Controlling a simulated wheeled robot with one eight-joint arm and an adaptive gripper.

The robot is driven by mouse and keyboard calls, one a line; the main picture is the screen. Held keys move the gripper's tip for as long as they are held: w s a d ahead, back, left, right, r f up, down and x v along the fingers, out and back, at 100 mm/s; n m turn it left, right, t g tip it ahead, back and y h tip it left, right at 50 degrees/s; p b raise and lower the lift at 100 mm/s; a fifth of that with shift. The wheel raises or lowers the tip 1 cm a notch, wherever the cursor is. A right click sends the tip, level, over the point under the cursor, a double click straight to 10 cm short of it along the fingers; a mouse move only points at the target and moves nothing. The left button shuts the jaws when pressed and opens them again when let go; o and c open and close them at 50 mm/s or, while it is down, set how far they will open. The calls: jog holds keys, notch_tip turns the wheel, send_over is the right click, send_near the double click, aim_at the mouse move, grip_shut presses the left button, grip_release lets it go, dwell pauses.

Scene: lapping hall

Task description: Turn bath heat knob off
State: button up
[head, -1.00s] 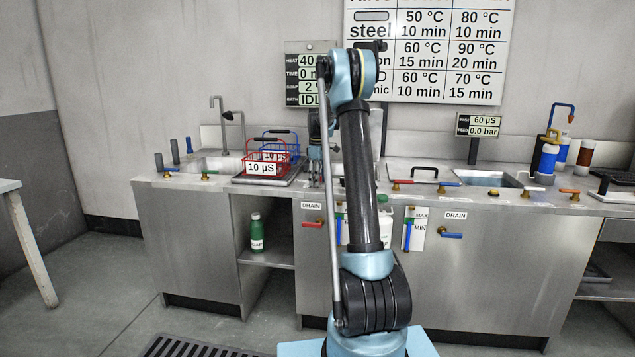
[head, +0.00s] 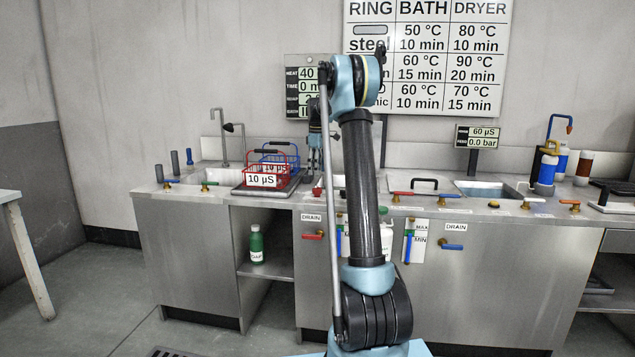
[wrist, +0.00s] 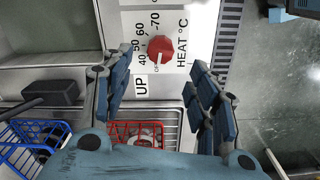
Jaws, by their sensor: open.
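The red heat knob (wrist: 160,49) sits on a white dial plate (wrist: 185,20) marked HEAT °C in the wrist view, with numbers from 40 to 70 around it. In the head view my gripper (head: 315,150) hangs above the counter beside the baskets, partly behind my arm. A wall display (head: 305,88) shows HEAT 40.
A red basket (head: 262,180) and a blue basket (head: 285,158) stand on the counter (head: 220,190) left of my gripper. They also show low in the wrist view. A sink with taps lies farther left. Several coloured valve handles line the counter to the right.

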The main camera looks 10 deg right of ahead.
jog(key=shift+r, duration=0.9)
